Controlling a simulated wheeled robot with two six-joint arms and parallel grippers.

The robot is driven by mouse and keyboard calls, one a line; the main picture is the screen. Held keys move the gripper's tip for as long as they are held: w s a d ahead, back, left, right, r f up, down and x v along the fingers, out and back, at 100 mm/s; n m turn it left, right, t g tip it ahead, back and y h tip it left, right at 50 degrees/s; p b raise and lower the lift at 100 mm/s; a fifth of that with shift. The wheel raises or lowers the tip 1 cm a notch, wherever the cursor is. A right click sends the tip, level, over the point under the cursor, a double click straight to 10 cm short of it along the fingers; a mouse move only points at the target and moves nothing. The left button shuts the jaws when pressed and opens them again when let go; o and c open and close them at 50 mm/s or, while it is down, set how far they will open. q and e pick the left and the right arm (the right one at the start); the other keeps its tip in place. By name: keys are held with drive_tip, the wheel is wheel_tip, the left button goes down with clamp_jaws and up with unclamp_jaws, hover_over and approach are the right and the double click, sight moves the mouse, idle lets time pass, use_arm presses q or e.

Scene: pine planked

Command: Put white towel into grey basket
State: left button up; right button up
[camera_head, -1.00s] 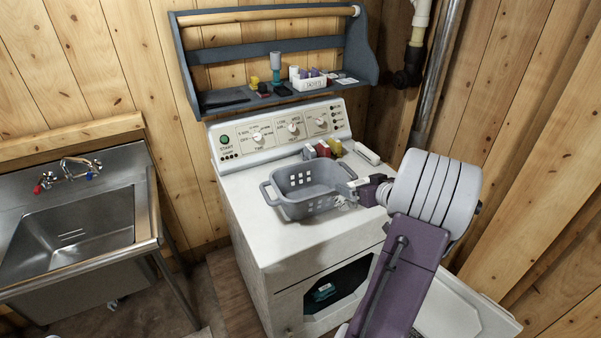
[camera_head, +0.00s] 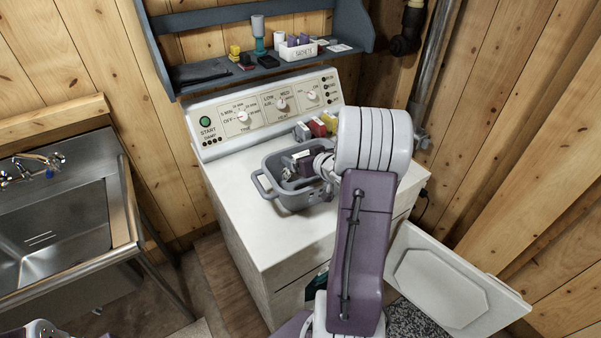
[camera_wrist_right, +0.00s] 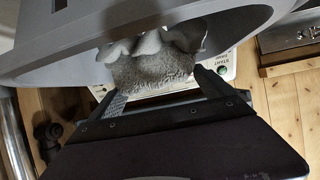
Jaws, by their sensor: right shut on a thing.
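The grey basket (camera_head: 287,200) with handles stands on top of the white dryer, and its grey wall (camera_wrist_right: 60,60) fills the upper part of the right wrist view. My right gripper (camera_head: 292,171) reaches down into the basket opening from the right. It is shut on the white towel (camera_wrist_right: 155,68), a fluffy bunched cloth between the fingers in the wrist view. In the head view only a small pale bit of the towel (camera_head: 287,173) shows; the gripper and basket wall hide the rest. My left gripper is not in view.
Behind the basket are several small bottles (camera_head: 318,128) and the dryer's control panel (camera_head: 265,110). A blue-grey shelf (camera_head: 215,77) with small items hangs above. A steel sink (camera_head: 65,230) is at left. The dryer door (camera_head: 440,285) hangs open at right.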

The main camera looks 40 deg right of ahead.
drive_tip(key=shift+w+a+f, duration=0.2)
drive_tip(key=shift+a, duration=0.2)
drive_tip(key=shift+s, duration=0.15)
drive_tip(key=shift+s+f, duration=0.1)
drive_tip(key=shift+f, duration=0.15)
wheel_tip(320, 180, down, 3)
drive_tip(key=shift+b, duration=0.3)
drive_tip(key=shift+w+f, duration=0.3)
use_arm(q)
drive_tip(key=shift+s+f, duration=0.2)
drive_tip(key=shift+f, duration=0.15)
use_arm(e)
drive_tip(key=shift+s, duration=0.1)
